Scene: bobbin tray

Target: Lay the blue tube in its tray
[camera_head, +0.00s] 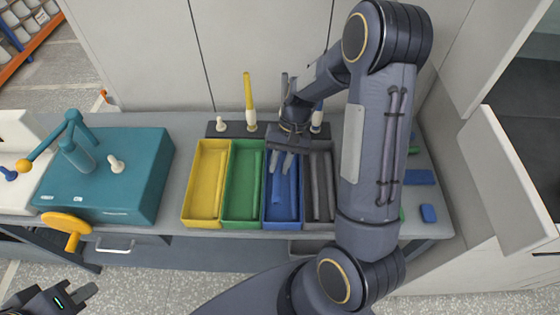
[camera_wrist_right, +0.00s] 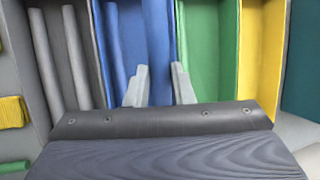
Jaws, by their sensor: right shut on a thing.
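The blue tray (camera_head: 282,224) is the third in a row of coloured trays. My right gripper (camera_head: 281,162) points down over it, its fingers closed around a blue tube (camera_wrist_right: 158,45). The held tube lies lengthwise along the tray, beside another blue tube (camera_wrist_right: 116,50); both show in the right wrist view. I cannot tell whether the held tube touches the tray floor. My left gripper (camera_head: 76,297) is at the lower left corner, away from the trays, partly cut off; its opening is unclear.
Yellow (camera_head: 205,224), green (camera_head: 242,224) and grey (camera_head: 318,224) trays stand beside the blue one. Behind them a dark rack (camera_head: 232,130) holds upright pieces, including a tall yellow tube (camera_head: 247,90). A teal box (camera_head: 140,170) stands left. Blue blocks (camera_head: 428,213) lie right.

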